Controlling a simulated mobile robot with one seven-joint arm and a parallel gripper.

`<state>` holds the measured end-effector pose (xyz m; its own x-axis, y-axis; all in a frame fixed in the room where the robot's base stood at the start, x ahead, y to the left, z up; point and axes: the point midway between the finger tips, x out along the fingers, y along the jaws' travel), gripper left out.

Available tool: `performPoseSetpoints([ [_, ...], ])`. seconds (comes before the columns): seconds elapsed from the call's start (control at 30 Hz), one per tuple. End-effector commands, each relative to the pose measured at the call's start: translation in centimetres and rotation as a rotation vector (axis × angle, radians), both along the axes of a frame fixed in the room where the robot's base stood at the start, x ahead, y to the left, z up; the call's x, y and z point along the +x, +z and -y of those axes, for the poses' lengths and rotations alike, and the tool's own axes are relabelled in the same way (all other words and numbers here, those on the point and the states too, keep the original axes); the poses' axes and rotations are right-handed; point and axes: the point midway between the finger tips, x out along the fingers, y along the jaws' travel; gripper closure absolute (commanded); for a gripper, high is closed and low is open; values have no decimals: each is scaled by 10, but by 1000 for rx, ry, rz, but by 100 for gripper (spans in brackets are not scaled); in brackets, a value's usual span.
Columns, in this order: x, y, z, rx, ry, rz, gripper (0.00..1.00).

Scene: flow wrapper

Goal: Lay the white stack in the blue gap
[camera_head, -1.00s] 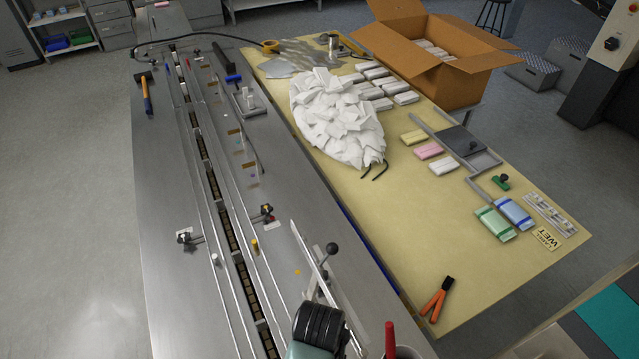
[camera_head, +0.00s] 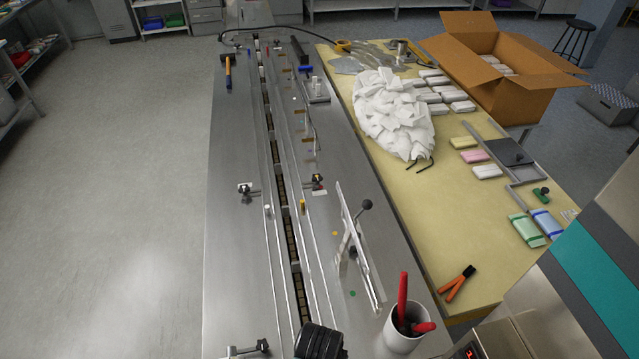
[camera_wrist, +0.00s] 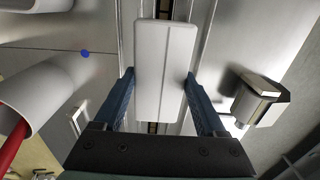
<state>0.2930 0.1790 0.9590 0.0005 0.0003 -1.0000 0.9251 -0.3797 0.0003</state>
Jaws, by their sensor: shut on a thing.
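The white stack (camera_wrist: 152,50) is a pale, flat, oblong block with a lengthwise line, seen in the wrist view. My gripper (camera_wrist: 161,74) is shut on it, with a blue-grey finger along each side. The stack hangs above the dark slotted channel (camera_wrist: 182,9), roughly lined up with it, and hides most of it; I cannot tell its height. A blue dot (camera_wrist: 85,53) marks the metal bed left of the channel. The gap belonging to that dot is not clearly visible. In the head view the channel (camera_head: 284,214) runs lengthwise along the bed; the stack is not visible there.
A white cup (camera_head: 402,334) with red-handled things stands at the bed's right edge, near my gripper in the wrist view. A slanted rail with a black knob (camera_head: 365,204) stands beside the channel. The yellow table (camera_head: 440,225) holds a white pile (camera_head: 393,115) and colored packs.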

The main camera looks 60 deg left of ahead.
Motion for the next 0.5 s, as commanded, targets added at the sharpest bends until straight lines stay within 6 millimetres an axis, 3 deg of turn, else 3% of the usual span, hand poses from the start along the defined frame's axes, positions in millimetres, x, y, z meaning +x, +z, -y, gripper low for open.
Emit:
performPoseSetpoints([
  [0.5, 0, -49, 0, 0, -3, 0, 79],
])
